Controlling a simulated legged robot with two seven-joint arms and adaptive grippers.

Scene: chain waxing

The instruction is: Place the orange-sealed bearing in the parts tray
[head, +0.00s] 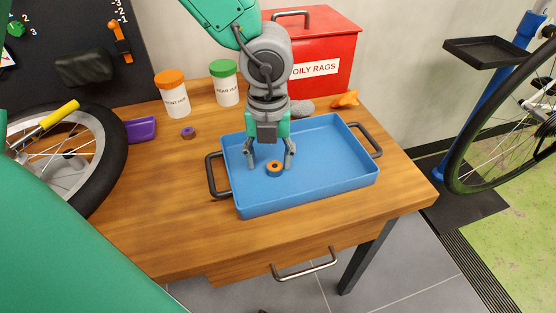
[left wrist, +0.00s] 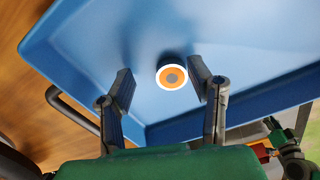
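My left gripper (head: 270,166) is over the left part of the tray, fingers pointing down and spread wide. In the left wrist view the bearing (left wrist: 172,77) shows between the open fingers (left wrist: 160,85), nearer the right one, with a gap on the left. Whether it rests on the tray floor or is just above it is hard to tell. My right gripper is not in view.
A purple-and-dark ring (head: 188,132) lies on the wooden table (head: 165,215), near a purple block (head: 141,130). Orange-lidded (head: 172,95) and green-lidded (head: 225,84) jars and a red rag bin (head: 325,55) stand behind. A wheel (head: 65,150) is at left.

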